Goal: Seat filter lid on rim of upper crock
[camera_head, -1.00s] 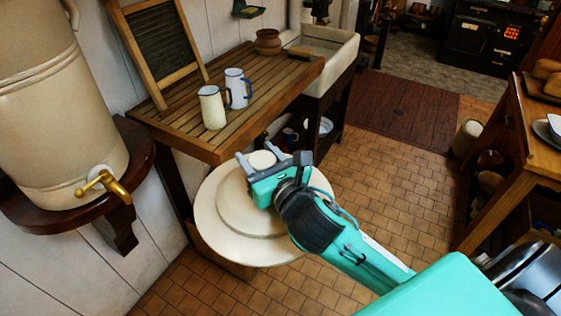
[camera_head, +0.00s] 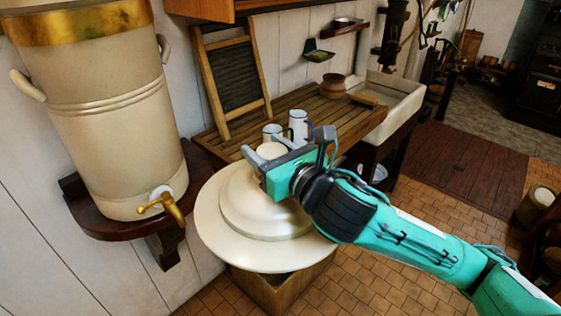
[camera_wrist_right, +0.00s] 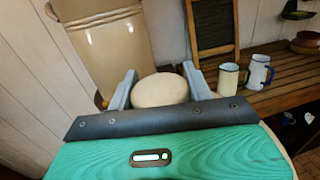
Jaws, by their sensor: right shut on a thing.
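The cream filter lid (camera_head: 222,225) is a wide round disc with a raised step and a knob on top. My right gripper (camera_head: 268,152) is shut on the lid's knob, which also shows between the two fingers in the right wrist view (camera_wrist_right: 160,90). The lid hangs in the air, roughly level, right of the crock and below its top. The cream filter crock (camera_head: 105,120) stands on a dark wall shelf at the left, with a brass band (camera_head: 80,22) near its top and a brass tap. Its top rim is out of the picture. My left gripper is not in view.
The dark wooden wall shelf (camera_head: 85,215) carries the crock. A slatted drainboard (camera_head: 300,105) holds a washboard (camera_head: 235,75), white mugs (camera_head: 299,124) and a brown pot (camera_head: 332,86), beside a pale sink (camera_head: 400,105). A wooden box (camera_head: 285,290) stands on the floor below the lid.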

